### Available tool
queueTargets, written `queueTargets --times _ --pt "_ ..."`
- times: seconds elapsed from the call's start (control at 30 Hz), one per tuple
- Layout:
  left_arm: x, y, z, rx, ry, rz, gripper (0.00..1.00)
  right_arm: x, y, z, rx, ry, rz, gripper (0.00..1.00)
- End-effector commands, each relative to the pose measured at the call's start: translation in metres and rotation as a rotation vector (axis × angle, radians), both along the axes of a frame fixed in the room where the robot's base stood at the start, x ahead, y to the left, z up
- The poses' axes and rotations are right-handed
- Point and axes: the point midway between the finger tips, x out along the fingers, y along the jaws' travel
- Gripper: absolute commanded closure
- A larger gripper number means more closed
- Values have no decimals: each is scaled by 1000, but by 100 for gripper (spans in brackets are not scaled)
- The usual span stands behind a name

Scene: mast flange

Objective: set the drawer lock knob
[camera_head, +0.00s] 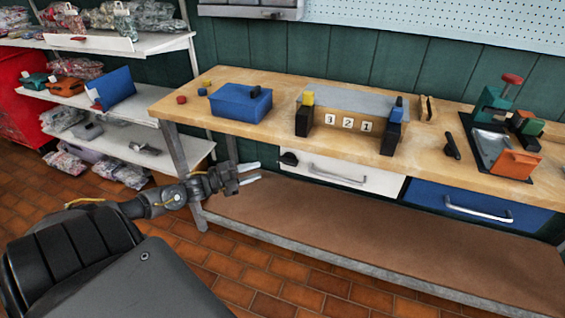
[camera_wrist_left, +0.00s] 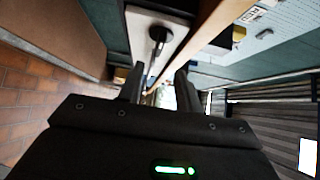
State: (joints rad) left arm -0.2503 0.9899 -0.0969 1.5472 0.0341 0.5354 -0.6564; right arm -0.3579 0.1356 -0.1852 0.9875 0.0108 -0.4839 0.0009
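The drawer lock knob (camera_head: 289,158) is small and black, at the left end of the white drawer (camera_head: 345,172) under the workbench. My left gripper (camera_head: 250,173) is open and empty, a little left of the knob and slightly below it, not touching it. In the left wrist view the white drawer front (camera_wrist_left: 142,22) is at the top, with a dark knob-like part (camera_wrist_left: 157,34) on it, beyond the fingertips of my gripper (camera_wrist_left: 158,88). The knob's exact setting is too small to tell. My right gripper is not in view.
The drawer has a metal bar handle (camera_head: 338,174). A blue drawer (camera_head: 480,207) is to its right. The wooden bench top (camera_head: 270,125) carries a blue box (camera_head: 240,103), a block with number tiles (camera_head: 348,122) and a fixture (camera_head: 492,145). The bench's lower shelf (camera_head: 370,240) is clear.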

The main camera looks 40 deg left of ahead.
Motion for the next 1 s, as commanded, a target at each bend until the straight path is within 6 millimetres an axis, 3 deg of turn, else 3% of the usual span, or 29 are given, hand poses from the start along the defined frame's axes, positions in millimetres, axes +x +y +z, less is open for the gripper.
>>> queueTargets --times 0.5,0.7,1.0 --pt "74 -33 1 -3 -2 7 65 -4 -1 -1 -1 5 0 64" --pt "88 -40 0 -1 0 6 65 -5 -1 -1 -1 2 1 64" --pt "90 -42 0 -1 0 6 65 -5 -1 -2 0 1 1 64"
